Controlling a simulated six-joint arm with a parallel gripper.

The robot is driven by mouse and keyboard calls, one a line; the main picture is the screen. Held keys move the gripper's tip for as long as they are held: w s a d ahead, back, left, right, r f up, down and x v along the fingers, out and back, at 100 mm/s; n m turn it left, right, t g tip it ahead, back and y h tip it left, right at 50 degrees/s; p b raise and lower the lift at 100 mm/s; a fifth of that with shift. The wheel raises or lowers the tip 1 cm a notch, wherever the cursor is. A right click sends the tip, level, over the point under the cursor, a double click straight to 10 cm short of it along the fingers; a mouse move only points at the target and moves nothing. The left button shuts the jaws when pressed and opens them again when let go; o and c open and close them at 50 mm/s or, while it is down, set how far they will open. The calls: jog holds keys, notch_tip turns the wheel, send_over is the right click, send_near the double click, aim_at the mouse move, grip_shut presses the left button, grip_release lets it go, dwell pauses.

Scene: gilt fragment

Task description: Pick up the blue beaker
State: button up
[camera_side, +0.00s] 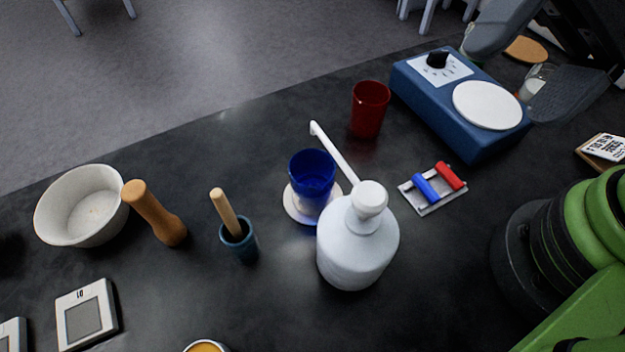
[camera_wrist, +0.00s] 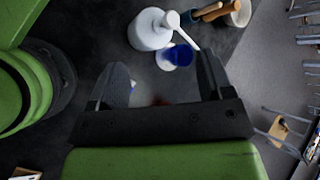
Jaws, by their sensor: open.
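The blue beaker (camera_side: 311,178) stands upright on a round white coaster (camera_side: 297,212), just behind and left of a white pump bottle (camera_side: 357,249). The bottle's long spout passes close by the beaker's right side. In the wrist view the blue beaker (camera_wrist: 181,54) shows beyond my fingertips, nearer the right finger, beside the bottle (camera_wrist: 149,31). My gripper (camera_wrist: 163,80) is open, with nothing held between its fingers. In the side view my gripper (camera_side: 537,60) is at the upper right, above the blue stirrer and well away from the blue beaker.
A red beaker (camera_side: 369,109) stands between the blue beaker and the blue stirrer (camera_side: 460,104). A small rack with blue and red pieces (camera_side: 434,188) lies right of the bottle.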

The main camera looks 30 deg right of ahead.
jog(key=w+a+f+m+g+y, duration=0.1)
jog(key=w+a+f+m+y, duration=0.1)
jog(key=a+m+y, duration=0.1)
jog(key=m+t, duration=0.8)
jog(key=m, duration=0.4)
send_near(309, 168)
notch_tip(309, 168, up, 3)
jog(key=s+a, duration=0.1)
jog(key=s, duration=0.1)
jog(key=shift+g, duration=0.3)
jog(key=x, duration=1)
jog(key=shift+a+r, duration=0.1)
jog(key=shift+r, duration=0.2)
jog(key=c, duration=0.8)
jog(key=shift+r, duration=0.15)
